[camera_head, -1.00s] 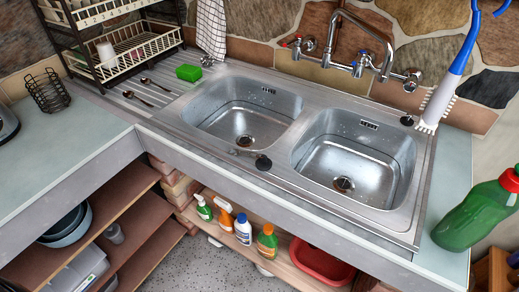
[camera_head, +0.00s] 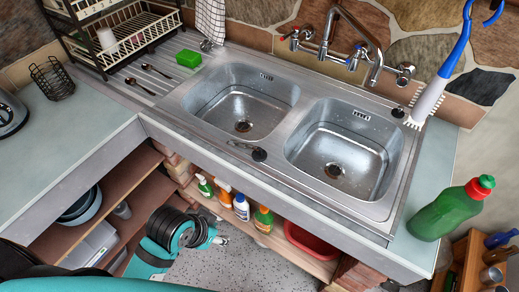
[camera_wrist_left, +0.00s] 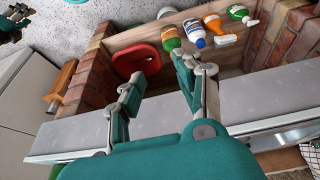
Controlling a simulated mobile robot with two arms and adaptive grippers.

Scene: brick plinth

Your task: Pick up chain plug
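A black plug (camera_head: 259,155) with a short metal piece or chain beside it lies on the steel rim at the front of the sink (camera_head: 340,203), between the two basins. A second small black plug (camera_head: 398,112) sits on the back right rim. My left gripper (camera_head: 218,239) is low in front of the counter, below the sink edge and well apart from the plugs. In the left wrist view its two fingers (camera_wrist_left: 160,78) are spread with nothing between them. No plug can be made out in that view.
Below the sink, a shelf holds several bottles (camera_head: 241,207) and a red basin (camera_head: 308,240), near my left gripper. The counter's front edge lies between gripper and sink.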

